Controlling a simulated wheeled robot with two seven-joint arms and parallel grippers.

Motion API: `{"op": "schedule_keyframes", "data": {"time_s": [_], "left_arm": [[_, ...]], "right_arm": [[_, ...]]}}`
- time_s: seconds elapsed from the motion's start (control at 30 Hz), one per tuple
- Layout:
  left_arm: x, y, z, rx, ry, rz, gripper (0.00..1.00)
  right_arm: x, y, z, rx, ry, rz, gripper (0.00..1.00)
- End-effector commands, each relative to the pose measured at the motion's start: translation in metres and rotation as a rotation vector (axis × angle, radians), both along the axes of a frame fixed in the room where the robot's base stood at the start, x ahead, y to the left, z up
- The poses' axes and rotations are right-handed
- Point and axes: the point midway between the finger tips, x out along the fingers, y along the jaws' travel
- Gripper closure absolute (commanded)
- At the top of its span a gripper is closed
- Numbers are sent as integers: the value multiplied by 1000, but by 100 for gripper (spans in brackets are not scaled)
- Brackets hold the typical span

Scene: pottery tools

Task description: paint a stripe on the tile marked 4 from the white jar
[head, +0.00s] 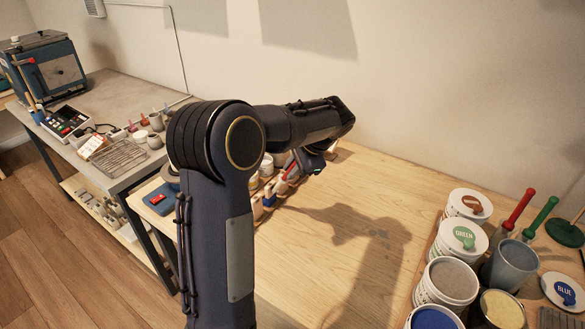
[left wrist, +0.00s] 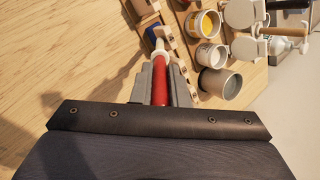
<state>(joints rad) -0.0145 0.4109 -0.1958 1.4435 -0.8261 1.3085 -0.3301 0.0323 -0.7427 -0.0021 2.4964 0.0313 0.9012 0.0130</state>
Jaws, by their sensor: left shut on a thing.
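My left gripper (left wrist: 160,75) is shut on a red-handled brush (left wrist: 160,88), whose pale end points away from me toward small wooden stands and a blue piece (left wrist: 152,32). Whether the brush end touches anything I cannot tell. In the head view the left gripper (head: 308,162) is small and partly hidden by my arm, over a row of small items on the wooden table. No number 4 can be read on any tile. An open jar with pale grey-white content (head: 453,278) stands at the right, but I cannot tell whether it is the white jar. My right gripper is out of view.
Jars with a brown-marked lid (head: 470,204) and a green-marked lid (head: 464,236) stand at the right, near a grey cup (head: 511,264) and a BLUE lid (head: 562,290). A yellow jar (left wrist: 207,24) is beside the brush. The table middle (head: 345,255) is clear.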

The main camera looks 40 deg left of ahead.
Motion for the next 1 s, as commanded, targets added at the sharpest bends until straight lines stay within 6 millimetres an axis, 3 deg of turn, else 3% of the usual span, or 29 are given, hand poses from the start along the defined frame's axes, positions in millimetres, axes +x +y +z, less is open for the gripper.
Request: {"op": "schedule_keyframes", "data": {"time_s": [1.0], "left_arm": [[-1,2,-16,0,1,0,100]], "right_arm": [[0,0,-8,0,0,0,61]]}}
